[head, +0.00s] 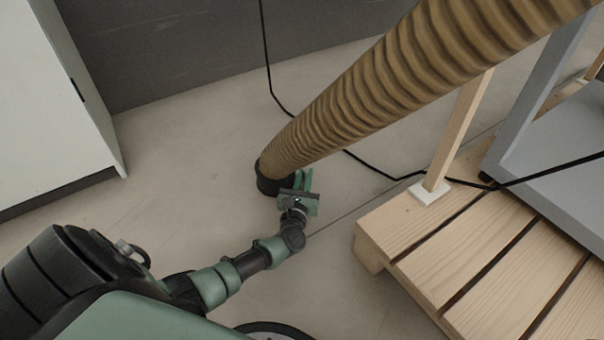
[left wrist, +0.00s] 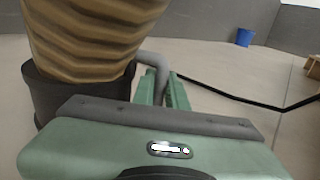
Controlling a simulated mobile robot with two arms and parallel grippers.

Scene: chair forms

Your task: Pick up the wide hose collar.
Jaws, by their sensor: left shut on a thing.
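The wide hose collar (head: 267,184) is a black ring at the lower end of a thick brown ribbed hose (head: 345,105). In the left wrist view the collar (left wrist: 48,97) shows at the left with the hose rising out of it. A grey curved handle (left wrist: 153,60) comes from behind the hose on the collar's right side. My left gripper (head: 304,180) is at the right side of the collar. Its green fingers (left wrist: 163,82) are shut on the grey handle. Whether the collar touches the floor is hard to tell. My right gripper is in neither view.
A wooden pallet (head: 400,229) with an upright post (head: 459,130) stands at the right, beside a grey frame (head: 535,100). A black cable (head: 377,171) crosses the floor behind the collar. A white cabinet (head: 55,100) stands at the left. A blue bin (left wrist: 244,38) is far off.

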